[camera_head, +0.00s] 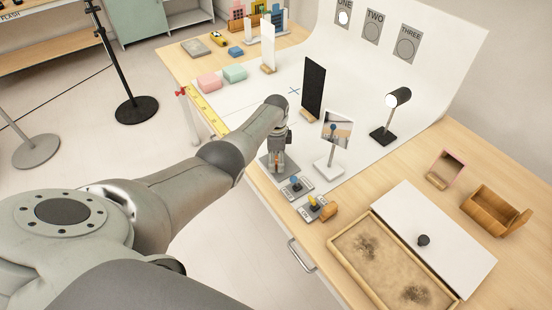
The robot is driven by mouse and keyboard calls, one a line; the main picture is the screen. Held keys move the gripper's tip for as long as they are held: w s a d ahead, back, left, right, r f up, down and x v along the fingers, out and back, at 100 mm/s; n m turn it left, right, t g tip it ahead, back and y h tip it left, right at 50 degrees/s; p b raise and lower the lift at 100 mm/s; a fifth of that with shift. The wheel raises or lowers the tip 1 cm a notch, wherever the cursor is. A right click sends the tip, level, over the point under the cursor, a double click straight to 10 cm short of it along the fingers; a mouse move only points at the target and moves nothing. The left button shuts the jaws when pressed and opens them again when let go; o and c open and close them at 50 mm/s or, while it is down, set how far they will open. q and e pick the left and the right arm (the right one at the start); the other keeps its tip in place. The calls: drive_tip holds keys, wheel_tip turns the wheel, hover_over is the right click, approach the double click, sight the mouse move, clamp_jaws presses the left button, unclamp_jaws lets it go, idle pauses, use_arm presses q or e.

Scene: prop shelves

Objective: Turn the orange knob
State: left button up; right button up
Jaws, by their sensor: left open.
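An orange knob-like piece (329,211) sits at the table's near edge, beside a small plate with a yellow lever (313,203). A similar plate with a blue-topped lever (296,183) lies just behind it. My left gripper (278,168) points down over a grey base plate at the near edge of the white sheet, behind the two lever plates. It is open and apart from the orange piece. The fingertips are small here, and I cannot tell whether they touch anything. My right gripper is not in view.
A small picture stand (329,160) and a black panel (313,88) stand close to my left gripper. A lamp (390,113) stands farther right.

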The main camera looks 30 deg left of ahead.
sight(276, 160)
use_arm(q)
wheel_tip(276, 160, up, 12)
idle(0.7)
drive_tip(key=shift+f, duration=0.1)
idle(0.4)
